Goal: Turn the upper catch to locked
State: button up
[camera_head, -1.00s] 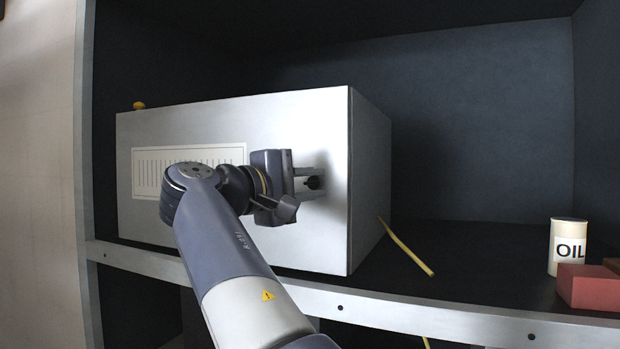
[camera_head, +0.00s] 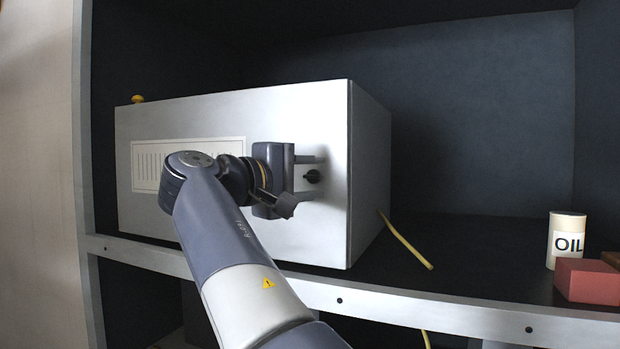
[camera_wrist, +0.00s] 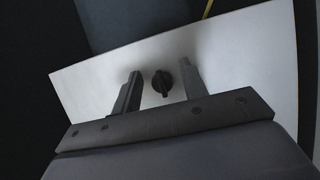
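A black catch (camera_head: 312,176) sits on the right part of the front panel of a light grey cabinet (camera_head: 300,115). In the wrist view the catch (camera_wrist: 162,82) is a round dark knob with a raised bar. The bar runs roughly along the direction of the fingers. My gripper (camera_head: 312,177) faces the panel with its fingers apart, one above and one below the catch. In the wrist view my gripper (camera_wrist: 160,83) is open, with a gap between the catch and each finger. Only one catch is visible; no lock marking can be read.
The cabinet stands on a dark shelf with a pale front edge (camera_head: 400,308). A yellow cable (camera_head: 405,241) comes from its right side. An oil can (camera_head: 566,240) and a red block (camera_head: 587,281) stand at the right. A yellow knob (camera_head: 137,99) shows at the cabinet's top left.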

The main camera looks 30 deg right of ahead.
jog(key=b+v, duration=0.1)
jog(key=v, duration=1)
jog(key=shift+b, duration=0.3)
jog(key=shift+d, duration=0.1)
jog(key=p+x, duration=0.1)
jog(key=x, duration=0.8)
jog(key=shift+d+r, duration=0.1)
jog(key=shift+d, duration=0.1)
jog(key=shift+w+d+p, duration=0.25)
jog(key=shift+d+p, duration=0.05)
jog(key=shift+d, duration=0.35)
jog(key=shift+a, duration=0.1)
